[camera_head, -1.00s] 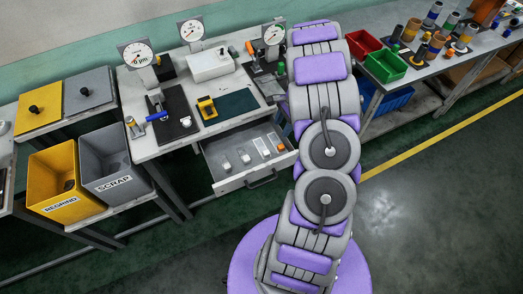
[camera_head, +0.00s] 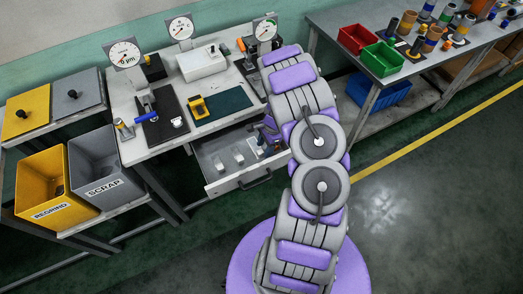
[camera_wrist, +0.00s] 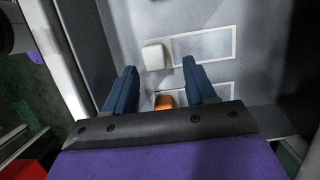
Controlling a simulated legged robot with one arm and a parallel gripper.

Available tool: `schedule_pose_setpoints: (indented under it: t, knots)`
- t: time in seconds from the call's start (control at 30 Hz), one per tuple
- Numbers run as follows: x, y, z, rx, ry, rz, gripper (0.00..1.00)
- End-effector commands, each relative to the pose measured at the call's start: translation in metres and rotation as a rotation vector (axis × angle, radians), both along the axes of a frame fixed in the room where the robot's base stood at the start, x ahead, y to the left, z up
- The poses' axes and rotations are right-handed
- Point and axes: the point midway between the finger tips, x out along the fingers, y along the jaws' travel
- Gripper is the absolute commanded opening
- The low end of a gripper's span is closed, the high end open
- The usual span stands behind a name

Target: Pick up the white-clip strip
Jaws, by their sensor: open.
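The white-clip strip shows in the wrist view as a white block-like clip (camera_wrist: 153,57) at the left end of a pale-edged clear strip (camera_wrist: 205,45), flat on the grey drawer floor. My gripper (camera_wrist: 159,66) is open, with its two blue fingers over the drawer. An orange clip (camera_wrist: 164,101) shows between the fingers, with another strip beside it. The white clip lies just beyond the fingertips, apart from them. In the head view, the open drawer (camera_head: 237,185) holds several pale clips; my arm hides part of its right side.
The drawer's walls surround the strips closely. Above it, the bench carries a yellow tool (camera_head: 198,107), a green mat (camera_head: 222,104), a white box (camera_head: 203,63) and dial gauges. Red (camera_head: 359,38) and green (camera_head: 384,57) bins stand on the right-hand bench.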

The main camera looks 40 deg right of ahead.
Motion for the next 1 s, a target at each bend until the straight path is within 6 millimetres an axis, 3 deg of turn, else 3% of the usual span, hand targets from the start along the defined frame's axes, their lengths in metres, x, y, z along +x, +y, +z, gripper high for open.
schedule_pose_setpoints:
  t: [0.13, 0.4, 1.0]
  knots:
    - [0.000, 0.008, -0.011, -0.003, 0.001, 0.002, 0.55]
    - [0.001, -0.001, -0.015, 0.006, -0.001, 0.000, 0.54]
    - [0.001, 0.005, -0.013, 0.000, 0.000, 0.002, 0.00]
